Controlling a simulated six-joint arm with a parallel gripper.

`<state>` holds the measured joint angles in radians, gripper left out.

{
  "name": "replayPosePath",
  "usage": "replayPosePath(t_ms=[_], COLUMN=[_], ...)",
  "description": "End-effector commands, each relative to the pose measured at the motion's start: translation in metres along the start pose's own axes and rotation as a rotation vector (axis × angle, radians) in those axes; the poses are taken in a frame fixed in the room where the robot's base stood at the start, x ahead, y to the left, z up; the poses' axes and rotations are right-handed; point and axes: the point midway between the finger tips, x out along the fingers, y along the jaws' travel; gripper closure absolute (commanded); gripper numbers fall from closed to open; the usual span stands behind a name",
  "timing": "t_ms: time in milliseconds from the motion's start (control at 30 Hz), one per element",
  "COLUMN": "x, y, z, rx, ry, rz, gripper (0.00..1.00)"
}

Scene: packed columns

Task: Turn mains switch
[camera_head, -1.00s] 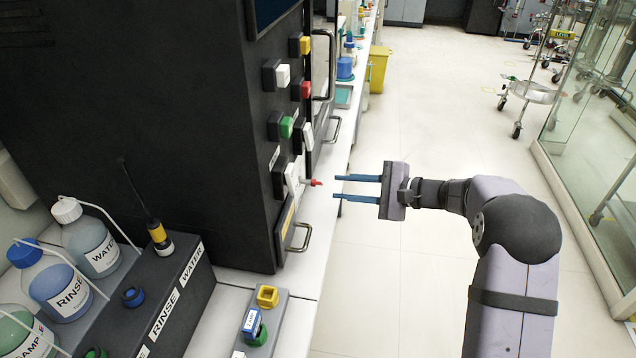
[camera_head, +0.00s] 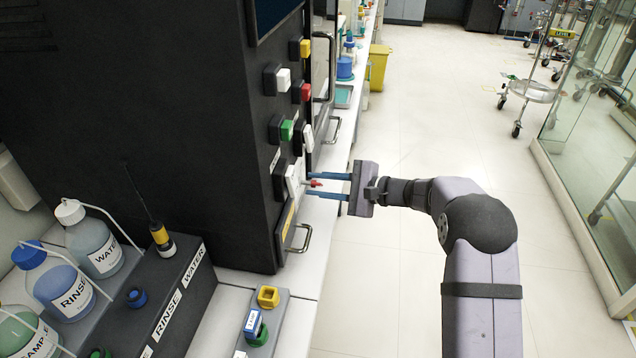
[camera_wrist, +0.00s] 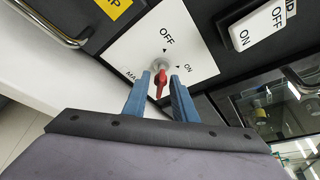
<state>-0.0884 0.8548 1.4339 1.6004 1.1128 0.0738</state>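The mains switch is a red knob (camera_head: 316,183) on a white plate (camera_head: 292,179) low on the front of the dark cabinet. In the wrist view the red knob (camera_wrist: 160,82) sits on a grey hub, and the white plate (camera_wrist: 135,52) reads OFF, ON and a partly hidden MA... label. My gripper (camera_head: 309,185) has its blue fingers on either side of the knob. The fingertips are near the plate.
A rocker switch (camera_wrist: 255,23) marked ON and OFF sits beside the plate. Coloured buttons (camera_head: 287,129) line the cabinet front above. A metal handle (camera_head: 301,239) sticks out below.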

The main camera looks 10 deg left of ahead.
Motion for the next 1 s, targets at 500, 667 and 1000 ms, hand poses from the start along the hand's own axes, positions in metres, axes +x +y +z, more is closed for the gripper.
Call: replayPosePath(t_ms=[500,667,1000], x=[0.0031,0.0030,0.0021], y=[-0.0003,-0.0007,-0.0033], z=[0.0000,0.0003,0.0023], rx=[0.000,0.004,0.107], ry=[0.000,0.000,-0.001], rz=[-0.001,0.001,0.044], gripper=[1.00,1.00,1.00])
